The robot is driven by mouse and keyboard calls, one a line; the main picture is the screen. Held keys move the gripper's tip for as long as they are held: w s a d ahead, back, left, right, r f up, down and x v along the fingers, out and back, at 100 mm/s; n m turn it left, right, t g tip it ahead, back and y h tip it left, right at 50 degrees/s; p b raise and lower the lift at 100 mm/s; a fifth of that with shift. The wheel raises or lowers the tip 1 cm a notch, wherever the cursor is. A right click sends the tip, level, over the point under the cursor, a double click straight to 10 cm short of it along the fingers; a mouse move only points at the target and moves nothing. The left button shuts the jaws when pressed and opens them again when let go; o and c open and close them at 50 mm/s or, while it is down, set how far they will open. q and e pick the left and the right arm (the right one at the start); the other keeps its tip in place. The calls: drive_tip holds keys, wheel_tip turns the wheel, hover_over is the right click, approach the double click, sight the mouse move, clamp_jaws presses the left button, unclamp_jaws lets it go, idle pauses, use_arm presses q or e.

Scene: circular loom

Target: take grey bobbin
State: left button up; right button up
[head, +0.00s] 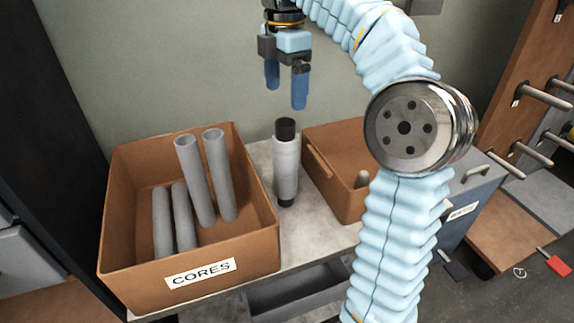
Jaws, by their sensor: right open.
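The grey bobbin (286,165) stands upright on the table between two brown boxes. It has a pale grey wound body with black ends at top and bottom. My right gripper (286,91) hangs above it, pointing down, with its two blue fingers apart and nothing between them. The fingertips are a little above the bobbin's black top and apart from it in the picture. My right arm comes in from the lower right and arches over. My left gripper is not in view.
A brown box labelled CORES (120,237) holds several grey tubes at the left. A second brown box (328,186) stands right of the bobbin, partly behind my arm. A wooden rack (505,80) with pegs is at the far right. The bare tabletop (310,235) shows in front of the bobbin.

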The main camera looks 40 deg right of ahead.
sight(286, 141)
drive_tip(key=f, duration=0.6)
drive_tip(key=f+b, duration=0.1)
drive_tip(key=f, duration=0.6)
drive_tip(key=shift+s+a+b, duration=0.1)
drive_tip(key=shift+s+b, duration=0.1)
drive_tip(key=shift+b, duration=0.1)
drive_tip(key=shift+r, duration=0.1)
drive_tip(key=c, duration=1.6)
